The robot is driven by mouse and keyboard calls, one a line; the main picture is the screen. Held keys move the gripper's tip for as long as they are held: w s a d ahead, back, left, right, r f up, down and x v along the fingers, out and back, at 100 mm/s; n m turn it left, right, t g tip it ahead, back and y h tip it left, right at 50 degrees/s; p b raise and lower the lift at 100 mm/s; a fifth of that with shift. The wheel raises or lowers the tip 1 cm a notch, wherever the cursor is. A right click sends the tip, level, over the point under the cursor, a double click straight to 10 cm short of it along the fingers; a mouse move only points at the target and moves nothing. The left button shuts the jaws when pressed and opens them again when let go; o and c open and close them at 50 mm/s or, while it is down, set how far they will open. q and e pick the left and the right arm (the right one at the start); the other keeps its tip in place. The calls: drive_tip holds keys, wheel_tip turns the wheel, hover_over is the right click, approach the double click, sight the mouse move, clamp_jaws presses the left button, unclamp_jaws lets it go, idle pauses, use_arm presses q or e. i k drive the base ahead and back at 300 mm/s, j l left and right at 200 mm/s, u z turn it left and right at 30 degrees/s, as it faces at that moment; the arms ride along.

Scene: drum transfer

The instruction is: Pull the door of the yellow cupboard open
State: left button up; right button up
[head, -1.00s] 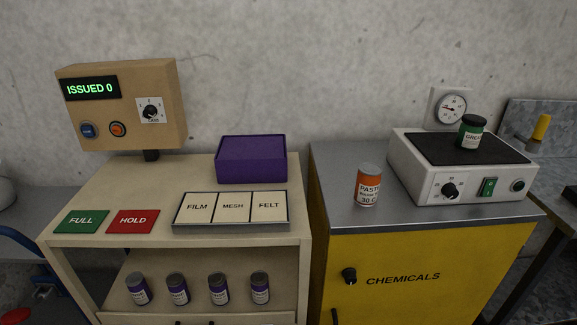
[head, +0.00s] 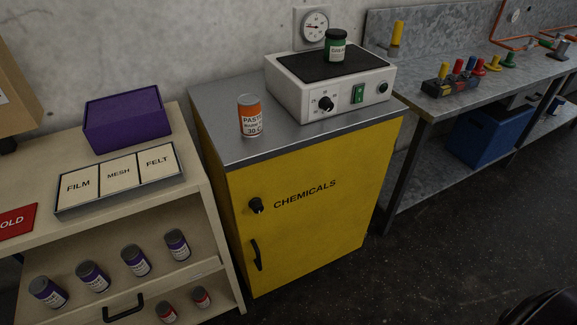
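The yellow cupboard (head: 310,225) stands in the middle of the head view, with a grey metal top. Its front door is marked CHEMICALS and looks shut. A black knob (head: 256,205) sits at the upper left of the door. A black upright handle (head: 256,255) is below the knob, near the door's left edge. Neither of my grippers shows in the view. A dark rounded shape lies at the bottom right corner, and I cannot tell what it is.
An orange-labelled paste can (head: 250,116) and a white hotplate (head: 330,90) with a green jar (head: 335,46) stand on the cupboard. A beige shelf unit (head: 215,220) is close on its left. A grey workbench (head: 450,110) with a blue bin (head: 490,135) is on the right. Floor in front is clear.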

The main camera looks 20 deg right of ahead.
sight(319, 200)
drive_tip(key=k+z, duration=0.15)
drive_tip(key=z, duration=0.65)
